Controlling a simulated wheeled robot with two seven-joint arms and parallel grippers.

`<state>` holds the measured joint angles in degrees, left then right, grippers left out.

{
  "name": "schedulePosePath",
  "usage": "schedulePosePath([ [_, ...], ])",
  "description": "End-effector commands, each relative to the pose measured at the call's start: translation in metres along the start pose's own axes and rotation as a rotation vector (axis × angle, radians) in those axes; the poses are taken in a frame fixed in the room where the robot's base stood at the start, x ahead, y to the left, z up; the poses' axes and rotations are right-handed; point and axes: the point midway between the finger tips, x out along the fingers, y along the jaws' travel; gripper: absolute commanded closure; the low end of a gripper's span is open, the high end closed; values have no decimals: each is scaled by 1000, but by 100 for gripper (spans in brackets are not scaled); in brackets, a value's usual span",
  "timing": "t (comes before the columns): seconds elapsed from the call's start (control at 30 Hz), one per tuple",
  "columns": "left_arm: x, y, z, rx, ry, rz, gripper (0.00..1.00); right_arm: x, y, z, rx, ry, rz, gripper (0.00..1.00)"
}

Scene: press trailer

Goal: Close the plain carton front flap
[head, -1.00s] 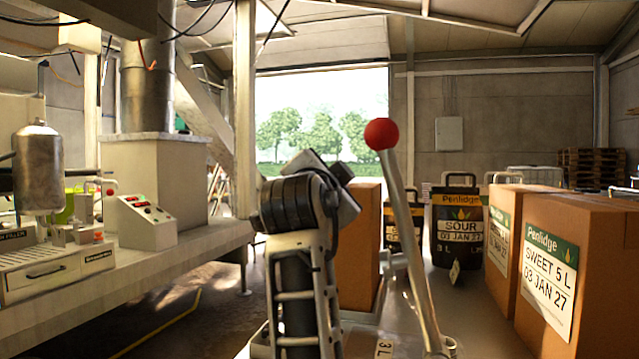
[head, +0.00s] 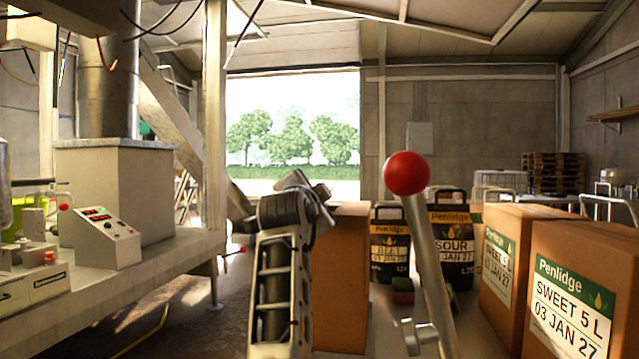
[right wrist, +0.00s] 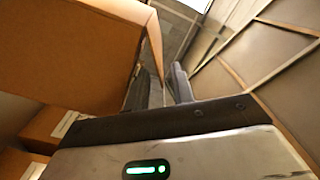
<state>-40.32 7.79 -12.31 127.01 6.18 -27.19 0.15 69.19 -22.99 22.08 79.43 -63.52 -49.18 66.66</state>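A tall brown carton without a label (head: 341,280) stands at the middle of the head view, partly hidden behind one of my arm links. In the right wrist view, a large plain brown carton face (right wrist: 65,60) fills the upper left, with a thin brown strip, perhaps a flap edge (right wrist: 154,42), along its right side. My right gripper (right wrist: 166,88) has two dark fingers pointing away beside the carton, with a narrow gap between them. The strip ends near the fingers; I cannot tell whether they touch. My left gripper is not in view.
A metal lever with a red ball (head: 406,173) stands upright in the foreground. Labelled cartons (head: 625,262) stand on the right, and dark labelled bags (head: 388,262) behind. A workbench with a control box (head: 103,237) lines the left. Open floor (head: 185,295) lies between bench and plain carton.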

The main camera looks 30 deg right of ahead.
Motion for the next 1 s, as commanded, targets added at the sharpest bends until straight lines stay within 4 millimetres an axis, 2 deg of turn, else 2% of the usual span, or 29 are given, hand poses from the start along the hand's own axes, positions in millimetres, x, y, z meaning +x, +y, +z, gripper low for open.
schedulePosePath([
  [0.1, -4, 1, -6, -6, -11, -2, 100, 24, -3, -3, -4, 1, 2, 75],
  [0.3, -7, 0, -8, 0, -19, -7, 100, 47, -1, -1, -3, 0, 2, 75],
  [0.7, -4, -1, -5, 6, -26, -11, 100, 54, 1, 0, 0, 1, 0, 75],
  [0.8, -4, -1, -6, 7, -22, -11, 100, 54, 0, 0, 0, 1, 0, 100],
  [1.0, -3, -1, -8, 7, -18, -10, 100, 54, 2, 1, 12, 0, 1, 100],
])
